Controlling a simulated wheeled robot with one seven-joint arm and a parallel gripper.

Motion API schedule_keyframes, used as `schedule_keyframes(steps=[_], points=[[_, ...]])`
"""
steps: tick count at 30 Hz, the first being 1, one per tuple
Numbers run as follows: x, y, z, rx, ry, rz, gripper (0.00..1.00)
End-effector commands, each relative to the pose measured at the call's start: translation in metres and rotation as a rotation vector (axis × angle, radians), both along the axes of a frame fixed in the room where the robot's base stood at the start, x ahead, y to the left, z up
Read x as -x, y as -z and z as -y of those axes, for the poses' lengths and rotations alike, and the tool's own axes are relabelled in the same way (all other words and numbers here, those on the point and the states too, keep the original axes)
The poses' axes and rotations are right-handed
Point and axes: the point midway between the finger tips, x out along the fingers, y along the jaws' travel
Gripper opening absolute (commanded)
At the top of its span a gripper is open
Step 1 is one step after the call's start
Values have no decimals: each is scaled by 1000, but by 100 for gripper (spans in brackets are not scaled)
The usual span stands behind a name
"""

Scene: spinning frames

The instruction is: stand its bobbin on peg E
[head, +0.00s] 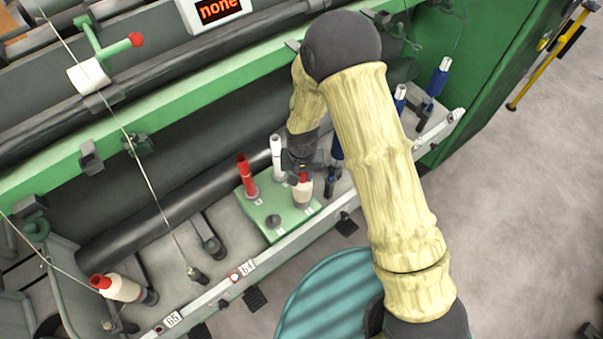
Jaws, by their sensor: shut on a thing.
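My gripper (302,170) is shut on the red top of a bobbin (303,193) with a pale wound body. The bobbin looks upright at the right end of a green peg board (254,218). I cannot tell whether it stands on a peg there or is held just above. A red tube (246,176) and a white tube (277,158) stand upright at the back of the board. A short dark peg (273,221) at the front is bare. The small white labels are too small to read, so I cannot tell which peg is E.
Another red-topped bobbin (122,289) lies tilted at the lower left. Blue bobbins (438,78) stand along the rail to the right. A dark roller and the green machine frame (180,108) lie behind the board. A teal ribbed drum (325,300) is in front.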

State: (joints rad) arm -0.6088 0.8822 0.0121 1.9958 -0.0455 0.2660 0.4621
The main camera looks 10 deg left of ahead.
Motion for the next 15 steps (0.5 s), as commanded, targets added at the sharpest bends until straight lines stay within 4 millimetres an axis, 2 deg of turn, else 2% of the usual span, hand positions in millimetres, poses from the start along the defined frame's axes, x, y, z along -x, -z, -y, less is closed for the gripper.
schedule_keyframes(steps=[15], points=[[2,5,-1,0,-1,0,0]])
